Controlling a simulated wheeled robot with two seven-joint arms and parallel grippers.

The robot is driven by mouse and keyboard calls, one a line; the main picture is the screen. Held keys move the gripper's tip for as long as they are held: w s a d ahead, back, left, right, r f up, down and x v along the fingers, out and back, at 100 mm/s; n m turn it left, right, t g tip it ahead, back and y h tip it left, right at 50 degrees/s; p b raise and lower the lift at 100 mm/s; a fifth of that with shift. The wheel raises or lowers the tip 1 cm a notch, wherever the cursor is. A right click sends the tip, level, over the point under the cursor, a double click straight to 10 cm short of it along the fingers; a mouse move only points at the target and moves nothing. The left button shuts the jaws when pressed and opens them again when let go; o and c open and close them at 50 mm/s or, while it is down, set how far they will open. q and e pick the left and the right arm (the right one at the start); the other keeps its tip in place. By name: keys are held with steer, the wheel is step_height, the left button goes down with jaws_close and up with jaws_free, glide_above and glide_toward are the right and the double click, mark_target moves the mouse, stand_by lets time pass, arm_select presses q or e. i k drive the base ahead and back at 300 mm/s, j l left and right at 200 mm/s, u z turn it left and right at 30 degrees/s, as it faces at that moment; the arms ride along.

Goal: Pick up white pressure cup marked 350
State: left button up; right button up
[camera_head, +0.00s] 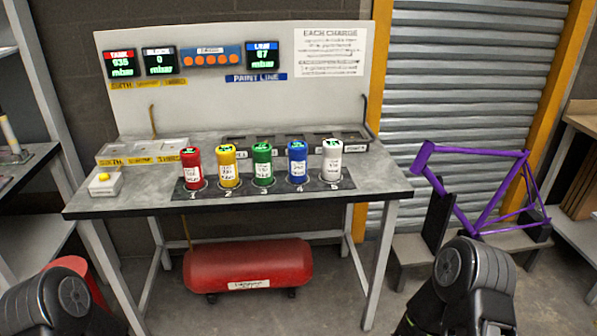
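The white pressure cup (332,161) stands upright at the right end of a row of coloured cups, at position 5 on a dark strip on the workbench. Its label is too small to read for certain. Beside it to the left stand a blue cup (297,163), a green cup (262,165), a yellow cup (227,167) and a red cup (192,169). Parts of my two arms show at the bottom left and bottom right corners, well away from the cups. Neither gripper's fingers are in view.
The grey workbench (390,187) has a backboard (220,95) with displays. A white box with a yellow button (104,183) sits at its left front. A red tank (248,264) lies underneath. A purple bike frame (478,215) stands to the right. The bench's front edge is clear.

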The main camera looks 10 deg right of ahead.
mark_target(332, 148)
steer(key=i+l+z, duration=0.15)
steer(key=l+z, duration=0.2)
steer(key=i+l+z, duration=0.15)
steer(key=z, duration=0.25)
steer(key=i+l+z, duration=0.2)
steer(key=z, duration=0.15)
steer(key=i+l, duration=0.35)
steer(key=i+l+z, duration=0.15)
steer(key=i+l, duration=0.2)
steer(key=i, duration=0.25)
